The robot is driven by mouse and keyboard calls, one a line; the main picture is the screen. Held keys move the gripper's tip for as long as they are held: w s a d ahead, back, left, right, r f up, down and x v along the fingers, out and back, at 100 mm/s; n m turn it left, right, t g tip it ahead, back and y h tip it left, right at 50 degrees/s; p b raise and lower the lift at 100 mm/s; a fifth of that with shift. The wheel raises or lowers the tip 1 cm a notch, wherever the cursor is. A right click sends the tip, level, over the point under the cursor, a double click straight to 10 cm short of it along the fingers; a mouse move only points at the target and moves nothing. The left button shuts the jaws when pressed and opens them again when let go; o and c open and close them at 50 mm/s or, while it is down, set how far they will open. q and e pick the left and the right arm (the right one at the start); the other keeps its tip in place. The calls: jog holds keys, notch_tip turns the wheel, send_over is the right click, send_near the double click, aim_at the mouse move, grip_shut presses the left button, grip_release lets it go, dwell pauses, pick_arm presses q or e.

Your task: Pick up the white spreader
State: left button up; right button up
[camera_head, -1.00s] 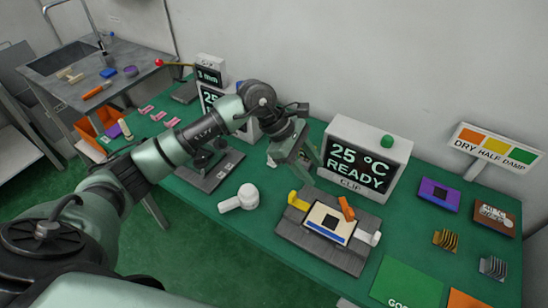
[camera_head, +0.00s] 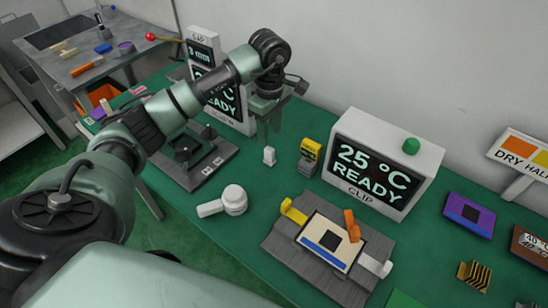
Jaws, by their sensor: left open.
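A small white upright piece (camera_head: 269,156), which looks like the white spreader, stands on the green table left of the large display. My left gripper (camera_head: 268,138) points down just above it with its fingers open. I cannot tell whether the fingertips reach around its top. A white tool with a round head and a handle (camera_head: 233,200) lies nearer to me on the table. My right gripper is not in view.
A yellow and black box (camera_head: 309,158) and a display reading 25 °C READY (camera_head: 384,160) stand right of the gripper. A grey board (camera_head: 283,252) with clips lies in front. A dark fixture (camera_head: 195,165) and another display (camera_head: 225,105) stand left.

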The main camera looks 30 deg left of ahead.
aim_at(270, 149)
pick_arm(q)
jog(key=f, duration=0.2)
jog(key=f+p, duration=0.1)
jog(key=f, duration=0.2)
jog(key=f+p, duration=0.1)
jog(key=f, duration=0.1)
jog(key=shift+s+f, duration=0.15)
jog(key=shift+s, duration=0.15)
jog(key=shift+f, duration=0.5)
grip_shut()
